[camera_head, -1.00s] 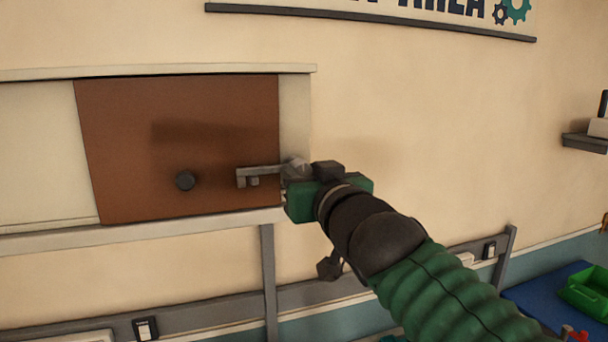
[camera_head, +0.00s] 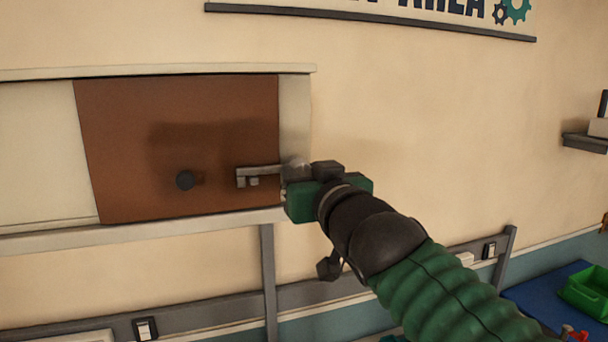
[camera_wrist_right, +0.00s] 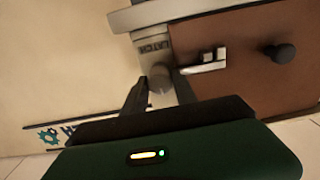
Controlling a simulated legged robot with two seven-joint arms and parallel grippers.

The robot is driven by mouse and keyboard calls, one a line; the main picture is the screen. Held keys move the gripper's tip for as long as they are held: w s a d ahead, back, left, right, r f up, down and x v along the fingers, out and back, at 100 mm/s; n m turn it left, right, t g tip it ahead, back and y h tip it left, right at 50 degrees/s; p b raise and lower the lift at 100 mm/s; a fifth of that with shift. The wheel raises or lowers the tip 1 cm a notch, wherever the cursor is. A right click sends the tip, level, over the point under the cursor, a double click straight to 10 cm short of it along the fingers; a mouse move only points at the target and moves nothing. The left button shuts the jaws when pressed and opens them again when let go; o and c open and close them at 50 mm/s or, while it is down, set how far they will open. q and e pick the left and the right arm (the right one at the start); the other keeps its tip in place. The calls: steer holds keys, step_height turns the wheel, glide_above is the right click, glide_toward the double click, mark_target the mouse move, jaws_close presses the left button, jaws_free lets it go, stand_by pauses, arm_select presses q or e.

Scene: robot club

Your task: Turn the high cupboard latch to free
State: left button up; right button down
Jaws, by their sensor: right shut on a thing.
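The cupboard door (camera_head: 130,150) is a brown panel with a dark round knob (camera_head: 185,180), and it looks closed. The latch (camera_head: 258,172) is a grey metal bar lying roughly level over the door's right edge, with its end at a small bracket on the door. My right gripper (camera_head: 297,172) is at the frame post right of the door. In the right wrist view its fingers (camera_wrist_right: 160,90) are shut around the latch's round grey turning piece (camera_wrist_right: 160,76), beside a plate marked LATCH (camera_wrist_right: 152,44). My left gripper is not in view.
The pale cupboard frame (camera_head: 160,70) runs above and below the door. A grey rail and post (camera_head: 269,270) stand below. The wall to the right is clear up to a small shelf (camera_head: 585,143). A green bin (camera_head: 588,288) is at lower right.

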steer(key=shift+f, duration=0.25)
steer(key=m+b, duration=1)
steer(key=m, duration=0.7)
steer(key=shift+w+f+m, duration=0.1)
steer(key=shift+m, duration=0.3)
stand_by(0.3)
steer(key=c, duration=1.1)
jaws_free()
steer(key=shift+o, duration=0.7)
steer(key=shift+w, duration=0.1)
steer(key=shift+r, duration=0.25)
